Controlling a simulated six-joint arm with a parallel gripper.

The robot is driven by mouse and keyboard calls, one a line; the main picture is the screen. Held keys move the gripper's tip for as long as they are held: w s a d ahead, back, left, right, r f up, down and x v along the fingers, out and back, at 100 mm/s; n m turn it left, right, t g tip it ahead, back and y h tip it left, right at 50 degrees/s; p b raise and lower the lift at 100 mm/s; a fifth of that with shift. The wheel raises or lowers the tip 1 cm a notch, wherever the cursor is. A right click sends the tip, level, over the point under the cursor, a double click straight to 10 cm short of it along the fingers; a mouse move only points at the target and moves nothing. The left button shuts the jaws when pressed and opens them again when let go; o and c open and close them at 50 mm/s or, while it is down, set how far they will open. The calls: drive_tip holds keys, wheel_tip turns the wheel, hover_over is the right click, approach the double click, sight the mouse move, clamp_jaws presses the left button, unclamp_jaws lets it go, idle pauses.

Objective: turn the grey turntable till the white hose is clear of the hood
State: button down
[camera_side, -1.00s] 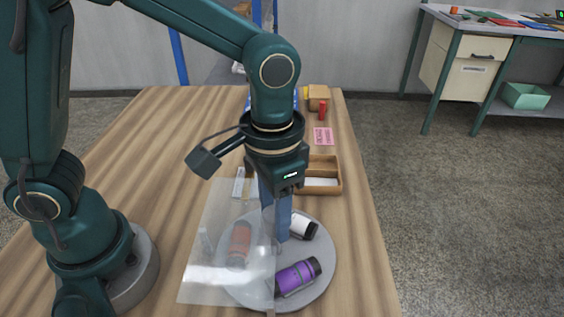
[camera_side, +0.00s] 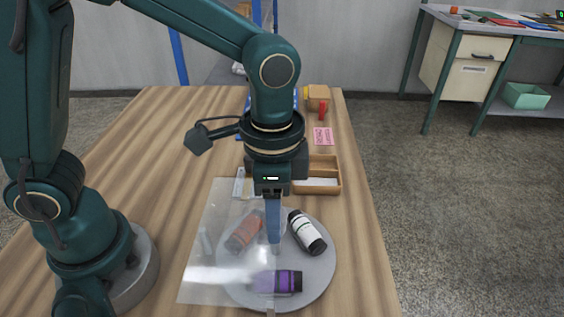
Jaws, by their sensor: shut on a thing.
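The grey turntable (camera_side: 318,272) lies on the table under my gripper (camera_side: 274,243). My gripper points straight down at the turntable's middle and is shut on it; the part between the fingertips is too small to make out. The white hose (camera_side: 307,233), a short white cylinder with black ends, lies on the turntable's right side. It shows wholly to the right of the clear hood's edge, with a gap between. The see-through hood (camera_side: 205,268) covers the turntable's left part.
An orange-brown cylinder (camera_side: 244,233) lies behind the hood. A purple cylinder (camera_side: 285,281) lies at the turntable's front, its left part behind the hood. A wooden tray (camera_side: 326,165) stands behind the turntable.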

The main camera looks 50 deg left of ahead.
drive_tip(key=shift+r+m, duration=0.1)
drive_tip(key=shift+m, duration=2.8)
drive_tip(key=shift+c, duration=2)
unclamp_jaws()
drive_tip(key=shift+r, duration=2.55)
